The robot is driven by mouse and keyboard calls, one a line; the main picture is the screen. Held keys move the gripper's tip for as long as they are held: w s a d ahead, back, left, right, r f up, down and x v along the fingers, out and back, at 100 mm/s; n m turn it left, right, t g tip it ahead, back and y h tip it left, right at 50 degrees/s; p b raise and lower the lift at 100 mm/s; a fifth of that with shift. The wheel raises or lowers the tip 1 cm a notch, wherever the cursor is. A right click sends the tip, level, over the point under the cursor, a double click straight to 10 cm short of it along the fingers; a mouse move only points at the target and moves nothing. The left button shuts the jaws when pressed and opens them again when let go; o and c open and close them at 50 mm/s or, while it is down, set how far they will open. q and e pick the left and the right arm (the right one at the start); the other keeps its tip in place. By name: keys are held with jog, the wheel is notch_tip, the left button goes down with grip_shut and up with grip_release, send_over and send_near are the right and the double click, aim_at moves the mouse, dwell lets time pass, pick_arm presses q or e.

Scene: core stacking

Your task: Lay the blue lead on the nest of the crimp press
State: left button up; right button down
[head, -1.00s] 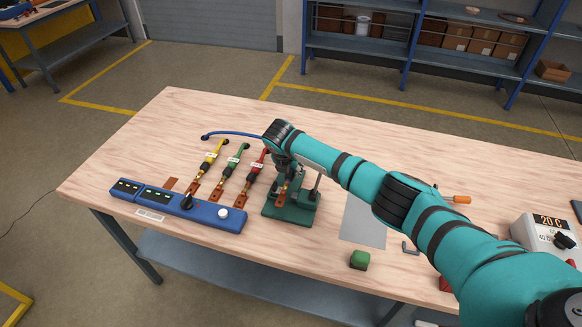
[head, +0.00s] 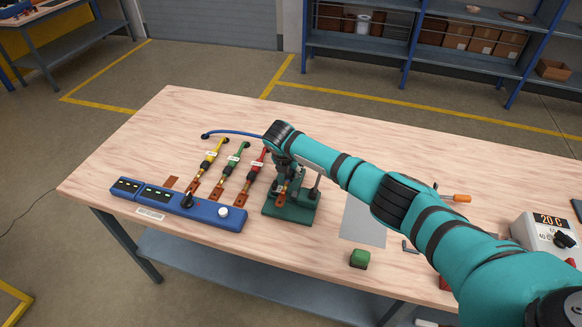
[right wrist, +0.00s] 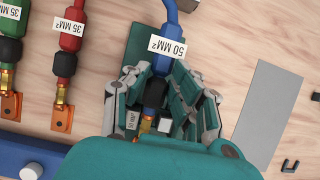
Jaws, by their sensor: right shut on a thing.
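The blue lead (head: 232,133) runs from the left into my right gripper (head: 284,168) in the head view. In the right wrist view the blue lead (right wrist: 171,18) carries a "50 MM²" tag, and my right gripper (right wrist: 158,92) is shut around its black sleeve. Its copper lug (head: 283,196) points toward the front, over the green crimp press (head: 291,213). The gripper and arm hide much of the press and its nest, so I cannot tell whether the lug touches the nest. My left gripper is not in view.
Yellow (head: 213,152), green (head: 235,160) and red (head: 258,163) leads lie left of the press at a blue unit (head: 180,204) with a white knob. A grey sheet (head: 362,222), a green block (head: 359,258) and a temperature box (head: 545,238) are to the right.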

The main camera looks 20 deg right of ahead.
jog(key=shift+f+b, duration=0.85)
jog(key=shift+f, duration=0.6)
jog(key=c, duration=1)
grip_release()
jog(key=shift+r, duration=0.15)
jog(key=v, duration=1.2)
